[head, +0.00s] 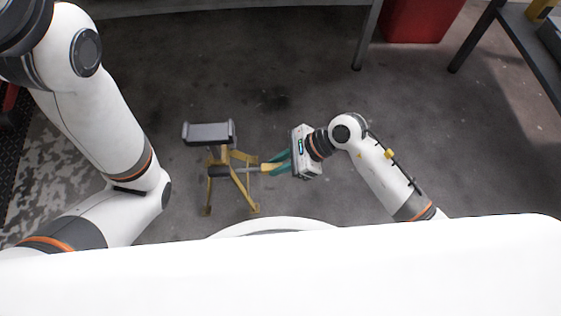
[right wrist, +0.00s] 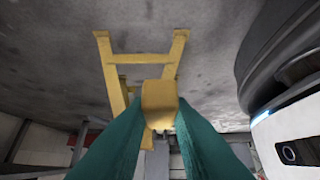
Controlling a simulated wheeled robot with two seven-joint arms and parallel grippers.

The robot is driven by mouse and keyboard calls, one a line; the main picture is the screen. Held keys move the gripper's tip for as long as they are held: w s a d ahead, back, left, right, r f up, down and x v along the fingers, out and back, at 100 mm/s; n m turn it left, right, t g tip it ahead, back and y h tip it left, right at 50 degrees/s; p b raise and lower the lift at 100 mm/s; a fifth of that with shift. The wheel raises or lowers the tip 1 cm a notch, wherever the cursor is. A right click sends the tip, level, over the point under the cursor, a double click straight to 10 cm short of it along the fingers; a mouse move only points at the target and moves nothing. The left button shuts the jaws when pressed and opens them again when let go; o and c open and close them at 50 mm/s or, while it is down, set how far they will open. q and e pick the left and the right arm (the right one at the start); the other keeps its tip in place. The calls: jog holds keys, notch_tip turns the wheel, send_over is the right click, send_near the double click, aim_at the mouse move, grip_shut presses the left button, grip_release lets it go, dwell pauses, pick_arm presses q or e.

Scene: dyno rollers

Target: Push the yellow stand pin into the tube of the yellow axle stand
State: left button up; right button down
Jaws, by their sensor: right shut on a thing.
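The yellow axle stand (head: 240,184) stands on the floor left of my right gripper, with splayed yellow legs, a grey cradle (head: 208,133) on top and a dark tube (head: 217,172) at mid-height. My right gripper (head: 276,164) has teal fingers shut on the yellow end of the stand pin (head: 267,168). The pin's grey shaft runs left towards the tube; I cannot tell how deep its tip is. In the right wrist view the pin's yellow end (right wrist: 160,104) sits between the fingertips (right wrist: 160,118), with the stand's legs (right wrist: 145,58) behind. My left gripper is out of view.
A red bin (head: 420,18) stands at the back right, near a dark table with metal legs (head: 475,38). A bench leg (head: 367,35) stands at the back. The concrete floor around the stand is clear. A black textured mat (head: 15,170) lies at the left edge.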

aim_at(262, 167)
jog(key=shift+d, duration=0.1)
jog(key=shift+a+p, duration=0.45)
jog(key=shift+a, duration=0.5)
dwell(0.9)
jog(key=shift+a, duration=0.25)
jog(key=shift+a, duration=0.35)
jog(key=shift+a, duration=0.25)
dwell(0.5)
jog(key=shift+a, duration=0.35)
jog(key=shift+a, duration=0.5)
jog(key=shift+a+p, duration=0.3)
jog(key=shift+a, duration=0.05)
jog(key=shift+w+a, duration=0.1)
jog(key=shift+a, duration=0.1)
dwell(0.5)
